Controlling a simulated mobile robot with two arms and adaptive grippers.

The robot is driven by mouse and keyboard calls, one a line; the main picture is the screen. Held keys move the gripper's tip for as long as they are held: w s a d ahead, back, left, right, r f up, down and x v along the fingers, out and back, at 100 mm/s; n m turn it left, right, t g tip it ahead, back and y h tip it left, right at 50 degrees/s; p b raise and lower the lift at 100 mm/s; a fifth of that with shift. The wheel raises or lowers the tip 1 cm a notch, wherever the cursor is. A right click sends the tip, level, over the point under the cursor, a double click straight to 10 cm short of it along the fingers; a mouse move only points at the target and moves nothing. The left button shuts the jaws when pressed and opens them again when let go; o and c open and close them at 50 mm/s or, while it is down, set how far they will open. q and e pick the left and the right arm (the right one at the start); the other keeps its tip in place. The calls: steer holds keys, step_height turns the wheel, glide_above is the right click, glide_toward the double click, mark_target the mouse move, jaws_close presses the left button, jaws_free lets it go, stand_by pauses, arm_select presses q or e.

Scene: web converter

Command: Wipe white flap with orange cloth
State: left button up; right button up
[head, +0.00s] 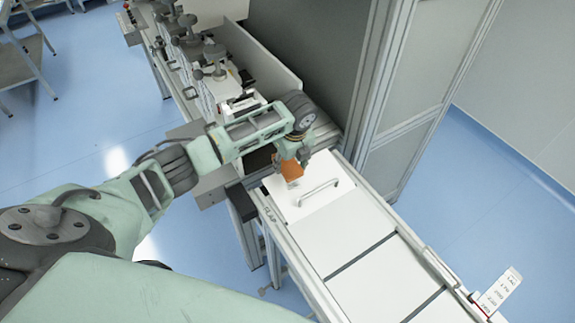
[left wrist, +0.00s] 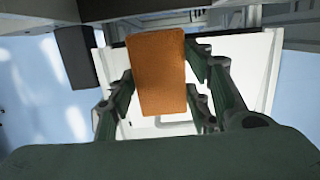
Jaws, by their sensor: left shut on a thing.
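The orange cloth (head: 289,169) is a small flat block-like piece held in my left gripper (head: 291,156). It also shows in the left wrist view (left wrist: 157,72), between the green and dark fingers of the left gripper (left wrist: 158,85). The white flap (head: 312,199) is a flat panel with a metal bar handle (head: 319,192) on top. It lies below the cloth and also shows in the left wrist view (left wrist: 240,70). The cloth is over the flap's far left part; I cannot tell whether it touches. My right gripper is not in view.
White panels (head: 370,280) continue along the conveyor toward the front right. A white label card (head: 500,288) stands at its right edge. A grey cabinet frame (head: 378,100) rises behind the flap. Machine parts (head: 205,60) line the bench at the back left.

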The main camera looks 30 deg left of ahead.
mark_target(288, 163)
arm_select(q)
steer(key=shift+r, duration=0.25)
steer(key=shift+d+r, duration=0.15)
steer(key=shift+r, duration=0.8)
steer(key=shift+s+r, duration=0.15)
steer(key=shift+r, duration=0.35)
steer(key=shift+d+f, duration=0.1)
